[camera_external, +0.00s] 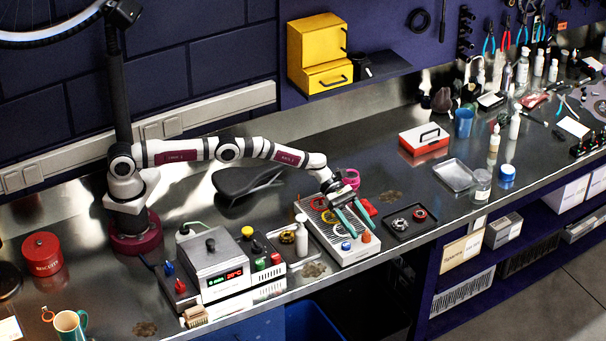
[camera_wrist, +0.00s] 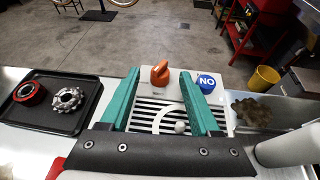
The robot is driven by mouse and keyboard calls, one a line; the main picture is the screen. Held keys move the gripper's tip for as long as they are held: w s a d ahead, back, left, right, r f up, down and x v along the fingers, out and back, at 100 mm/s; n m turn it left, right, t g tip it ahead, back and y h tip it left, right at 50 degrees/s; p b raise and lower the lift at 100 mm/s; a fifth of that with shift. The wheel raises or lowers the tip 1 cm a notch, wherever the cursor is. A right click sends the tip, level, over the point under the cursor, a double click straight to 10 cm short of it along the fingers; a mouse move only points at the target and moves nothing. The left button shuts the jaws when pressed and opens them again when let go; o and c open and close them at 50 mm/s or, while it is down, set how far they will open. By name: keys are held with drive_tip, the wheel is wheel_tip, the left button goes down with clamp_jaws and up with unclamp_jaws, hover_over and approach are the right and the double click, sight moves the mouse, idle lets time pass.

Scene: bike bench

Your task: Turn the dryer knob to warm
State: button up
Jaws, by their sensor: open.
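The dryer (camera_external: 323,226) is a white box with a slotted top, and its grille also shows in the wrist view (camera_wrist: 150,123). Its orange knob (camera_external: 366,237) stands on the front part, with its ridge roughly upright in the wrist view (camera_wrist: 160,74). A blue button marked NO (camera_wrist: 206,83) sits to the right of the knob there. My gripper (camera_external: 363,230) is open, with teal fingers over the dryer. In the wrist view the fingertips (camera_wrist: 160,71) frame the knob, which appears beyond or between them; contact cannot be told. Any setting marks are too small to read.
A black tray (camera_external: 408,232) with a red ring and a metal sprocket lies right of the dryer. A white spray bottle (camera_external: 301,236) and a grey machine with a display (camera_external: 217,268) stand to its left. The bench's front edge is close.

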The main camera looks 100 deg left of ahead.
drive_tip(key=v, duration=1.4)
drive_tip(key=shift+f, duration=0.1)
